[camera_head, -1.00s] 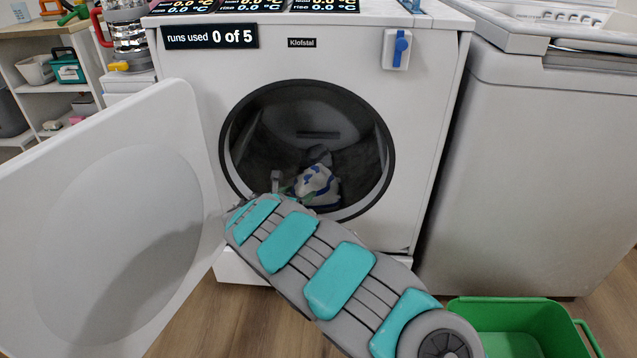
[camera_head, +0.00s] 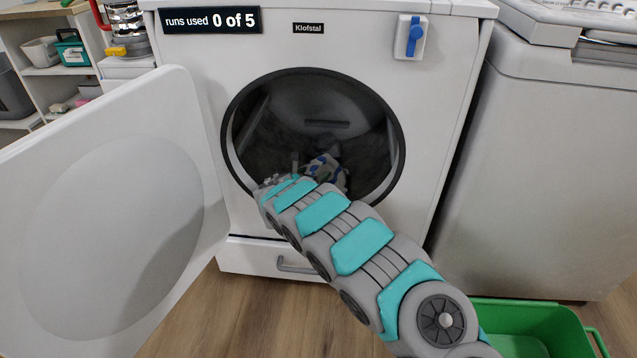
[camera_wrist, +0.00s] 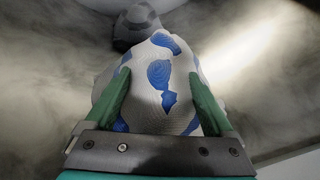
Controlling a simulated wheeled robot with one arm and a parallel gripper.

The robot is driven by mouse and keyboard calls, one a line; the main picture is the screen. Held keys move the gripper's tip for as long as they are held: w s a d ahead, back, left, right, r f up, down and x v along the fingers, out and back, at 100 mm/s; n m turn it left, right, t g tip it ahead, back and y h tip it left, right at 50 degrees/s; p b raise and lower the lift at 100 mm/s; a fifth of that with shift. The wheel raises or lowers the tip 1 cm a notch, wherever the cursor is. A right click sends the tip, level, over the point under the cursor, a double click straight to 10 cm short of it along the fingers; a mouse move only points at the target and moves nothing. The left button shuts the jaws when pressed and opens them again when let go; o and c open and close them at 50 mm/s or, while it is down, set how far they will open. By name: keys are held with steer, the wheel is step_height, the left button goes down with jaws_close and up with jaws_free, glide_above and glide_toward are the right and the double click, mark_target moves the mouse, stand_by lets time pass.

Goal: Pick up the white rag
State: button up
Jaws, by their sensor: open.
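A white rag with blue patches (camera_head: 326,168) lies crumpled low inside the drum of the front-loading machine (camera_head: 450,110). In the head view it is partly hidden by my arm. In the wrist view the rag (camera_wrist: 145,70) fills the middle, and its lower part is hidden behind my gripper's base. My gripper (camera_wrist: 158,76) is open, with one green finger at each side of the rag. I cannot tell whether the fingers touch it. In the head view my gripper is mostly hidden at the lower left of the opening.
A dark grey lump (camera_wrist: 137,24) lies just beyond the rag in the drum. The dark round rim (camera_head: 398,160) surrounds my arm's way in. The open white door (camera_head: 120,220) stands at left. A green bin (camera_head: 530,318) is on the floor at lower right.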

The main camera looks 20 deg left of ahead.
steer(key=shift+w+f, duration=0.15)
steer(key=shift+w, duration=0.3)
steer(key=shift+c, duration=0.3)
jaws_close()
stand_by(0.4)
